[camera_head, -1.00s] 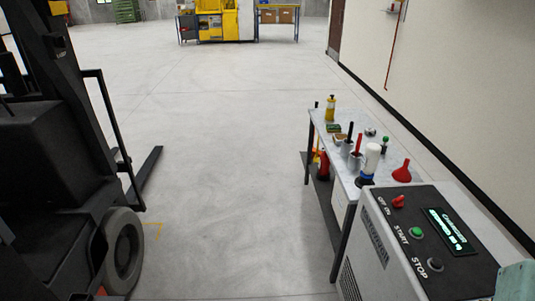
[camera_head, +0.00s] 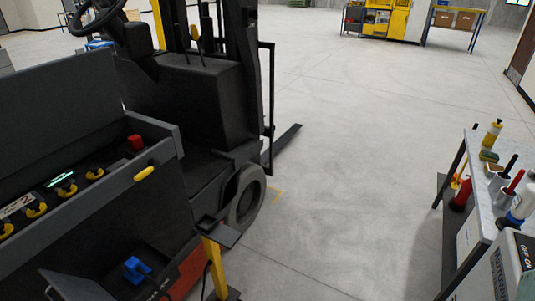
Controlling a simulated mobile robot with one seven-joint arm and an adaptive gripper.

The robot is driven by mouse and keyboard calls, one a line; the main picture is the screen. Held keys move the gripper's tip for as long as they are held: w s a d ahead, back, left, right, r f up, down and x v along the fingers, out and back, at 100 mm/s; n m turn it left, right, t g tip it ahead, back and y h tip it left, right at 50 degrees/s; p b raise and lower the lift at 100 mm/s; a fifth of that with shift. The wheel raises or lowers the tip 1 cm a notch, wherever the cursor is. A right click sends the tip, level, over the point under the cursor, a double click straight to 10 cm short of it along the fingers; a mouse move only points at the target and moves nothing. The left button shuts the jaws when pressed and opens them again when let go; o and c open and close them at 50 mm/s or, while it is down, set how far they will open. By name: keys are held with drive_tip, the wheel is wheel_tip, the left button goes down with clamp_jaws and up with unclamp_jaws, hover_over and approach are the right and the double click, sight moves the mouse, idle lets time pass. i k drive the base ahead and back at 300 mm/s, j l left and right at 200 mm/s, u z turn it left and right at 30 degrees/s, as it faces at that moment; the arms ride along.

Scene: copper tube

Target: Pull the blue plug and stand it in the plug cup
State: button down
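The blue plug (camera_head: 137,269) sits low at the side of the dark forklift, in a black recess below the open battery compartment. A dark cable runs down from it. A yellow post (camera_head: 214,266) stands just right of it and carries a small black holder (camera_head: 218,231) on top. This holder may be the plug cup, but I cannot tell for sure. My gripper is not in view.
The forklift (camera_head: 190,90) fills the left, with its battery compartment lid (camera_head: 55,100) raised. A workbench (camera_head: 475,190) with bottles and tools and a grey control box (camera_head: 500,270) stand at the right. The concrete floor (camera_head: 350,170) between is clear.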

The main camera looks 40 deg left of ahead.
sight(134, 266)
drive_tip(key=u, duration=2.75)
drive_tip(key=i+j, duration=0.2)
drive_tip(key=i, duration=0.2)
drive_tip(key=i+j+z, duration=0.1)
drive_tip(key=i, duration=0.25)
drive_tip(key=i+j, duration=0.25)
drive_tip(key=i, duration=0.15)
